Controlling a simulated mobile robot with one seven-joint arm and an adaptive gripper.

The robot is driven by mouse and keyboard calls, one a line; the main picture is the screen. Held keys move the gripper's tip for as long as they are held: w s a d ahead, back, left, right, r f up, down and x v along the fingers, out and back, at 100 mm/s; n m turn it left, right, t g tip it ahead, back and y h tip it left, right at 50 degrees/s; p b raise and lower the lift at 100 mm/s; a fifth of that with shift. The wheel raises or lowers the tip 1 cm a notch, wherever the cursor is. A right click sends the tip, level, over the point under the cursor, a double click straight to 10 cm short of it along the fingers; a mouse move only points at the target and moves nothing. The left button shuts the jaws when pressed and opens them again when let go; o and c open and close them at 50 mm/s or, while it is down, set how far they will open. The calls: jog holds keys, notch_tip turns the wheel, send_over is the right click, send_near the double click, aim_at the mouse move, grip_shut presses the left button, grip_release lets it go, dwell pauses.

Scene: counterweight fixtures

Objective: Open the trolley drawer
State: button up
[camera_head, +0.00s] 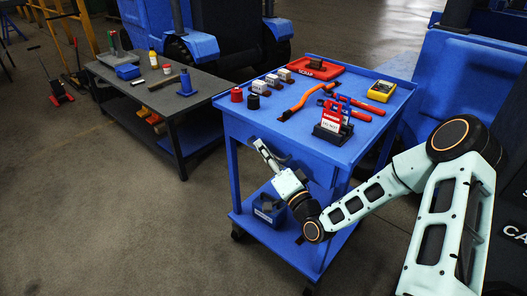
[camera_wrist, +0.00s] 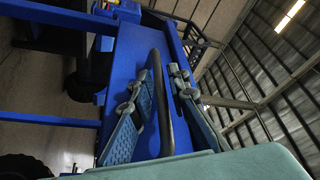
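The blue trolley (camera_head: 318,152) stands at centre, and its drawer front (camera_head: 316,168) is under the top on the near side. The drawer looks flush with the trolley, though my arm partly covers it. In the wrist view the blue drawer front (camera_wrist: 128,62) carries a dark bar handle (camera_wrist: 164,105). My gripper (camera_head: 264,150) is at the drawer front. In the wrist view my gripper (camera_wrist: 166,75) is open, with one finger on each side of the handle. I see gaps beside the bar; contact is not clear.
The trolley top holds a red tray (camera_head: 314,67), a yellow meter (camera_head: 381,91), red-handled tools and several small weights. A blue bin (camera_head: 268,209) sits on the lower shelf. A dark workbench (camera_head: 165,96) stands to the left. The floor in front is clear.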

grip_shut()
dwell(0.3)
jog(key=shift+a, duration=0.1)
